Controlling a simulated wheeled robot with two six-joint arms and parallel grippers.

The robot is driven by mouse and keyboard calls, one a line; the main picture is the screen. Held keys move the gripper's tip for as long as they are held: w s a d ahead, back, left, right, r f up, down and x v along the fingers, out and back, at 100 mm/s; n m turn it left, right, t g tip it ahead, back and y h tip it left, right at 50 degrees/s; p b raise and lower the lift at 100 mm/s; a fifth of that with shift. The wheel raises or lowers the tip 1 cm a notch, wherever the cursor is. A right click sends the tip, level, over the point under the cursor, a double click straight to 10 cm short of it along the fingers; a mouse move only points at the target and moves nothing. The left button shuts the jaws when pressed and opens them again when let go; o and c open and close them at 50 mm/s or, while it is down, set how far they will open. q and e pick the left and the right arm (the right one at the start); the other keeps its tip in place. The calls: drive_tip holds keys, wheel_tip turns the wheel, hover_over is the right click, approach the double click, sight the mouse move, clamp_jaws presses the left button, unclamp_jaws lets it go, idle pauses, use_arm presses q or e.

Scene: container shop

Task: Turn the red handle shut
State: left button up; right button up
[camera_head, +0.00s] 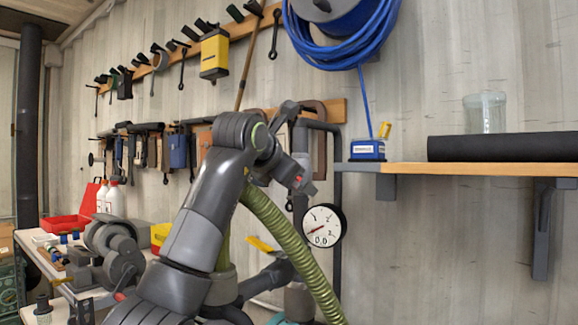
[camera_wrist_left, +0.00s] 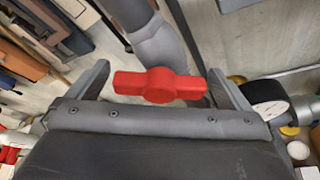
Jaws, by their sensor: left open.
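The red handle (camera_wrist_left: 158,86) shows in the left wrist view as a short bar with a round hub, lying crosswise in front of a thick grey pipe (camera_wrist_left: 160,45). My left gripper (camera_wrist_left: 159,72) is open, with one finger on each side of the handle. Gaps show between both fingers and the handle's ends. In the head view my left arm reaches up and hides most of the pipework. A small red part shows by the gripper (camera_head: 300,160), but I cannot tell there how the handle is turned. My right gripper is in neither view.
A round white gauge (camera_head: 324,226) hangs just below and right of the gripper. A ribbed green hose (camera_head: 285,240) runs beside my arm. A wooden shelf (camera_head: 480,169) juts out at the right. A cluttered bench stands at the left, below tools on the wall.

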use_arm(q)
drive_tip(key=c, duration=0.9)
drive_tip(key=shift+w+r+n+g+h+p, duration=0.1)
drive_tip(key=shift+n+g+h+p, duration=0.4)
drive_tip(key=shift+n, duration=0.6)
drive_tip(key=shift+a+n+g+h+p, duration=0.1)
drive_tip(key=shift+n+g+h+p, duration=0.2)
drive_tip(key=shift+n+g+h, duration=0.5)
drive_tip(key=shift+n+t, duration=0.3)
drive_tip(key=shift+n, duration=0.1)
